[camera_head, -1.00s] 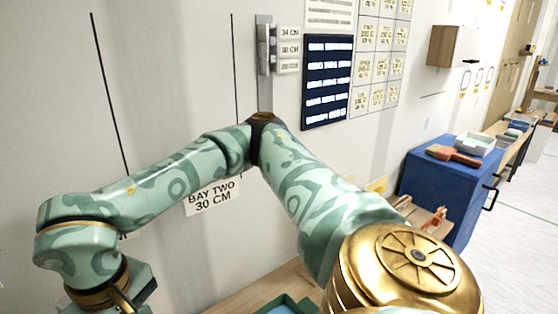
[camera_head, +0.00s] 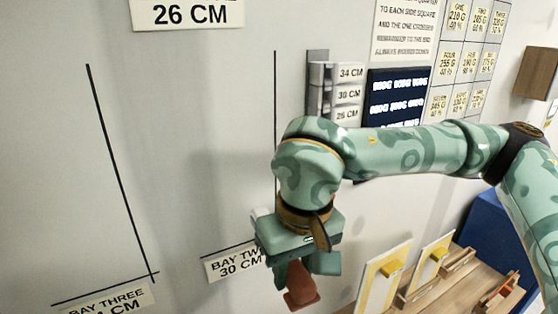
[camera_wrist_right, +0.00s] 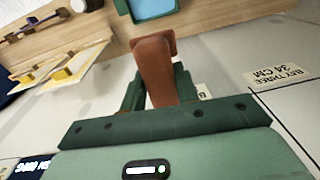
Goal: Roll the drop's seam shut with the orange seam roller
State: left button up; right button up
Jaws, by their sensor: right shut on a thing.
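My right gripper (camera_head: 298,280) is shut on an orange-brown tool (camera_head: 302,300), which looks like the seam roller. In the right wrist view the tool (camera_wrist_right: 155,72) sticks out from between the fingers (camera_wrist_right: 158,100), its wider end away from the palm. Its roller is not clearly seen. The gripper hangs in front of the grey wall (camera_head: 190,150), next to the BAY TWO 30 CM label (camera_head: 235,264). A long dark line (camera_head: 275,120) runs down the wall above it. I cannot make out a paper edge or open seam. My left gripper is not in view.
A wooden bench (camera_head: 450,302) lies low at right, with upright boards bearing yellow blocks (camera_head: 390,268) and a red-orange object (camera_head: 500,290). A blue cabinet (camera_head: 487,220) stands behind. A tray with a blue inside (camera_wrist_right: 150,8) shows in the wrist view.

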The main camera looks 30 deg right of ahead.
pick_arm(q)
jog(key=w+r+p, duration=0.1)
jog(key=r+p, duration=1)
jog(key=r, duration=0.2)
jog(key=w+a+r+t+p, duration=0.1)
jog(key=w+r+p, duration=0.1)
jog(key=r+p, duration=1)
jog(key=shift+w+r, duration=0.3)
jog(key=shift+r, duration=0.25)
pick_arm(e)
jog(key=s+a+r+t, duration=0.1)
jog(key=s+a+r, duration=0.1)
jog(key=r, duration=1.1)
jog(key=s+a+r+t+y, duration=0.1)
jog(key=s+a+r, duration=0.1)
jog(key=r, duration=1.1)
jog(key=s+a+r, duration=0.2)
jog(key=a+r, duration=0.1)
jog(key=r, duration=1)
jog(key=shift+s+r+t+y, duration=0.3)
jog(key=shift+s+t, duration=0.1)
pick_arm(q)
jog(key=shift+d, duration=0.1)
pick_arm(e)
jog(key=shift+s, duration=0.1)
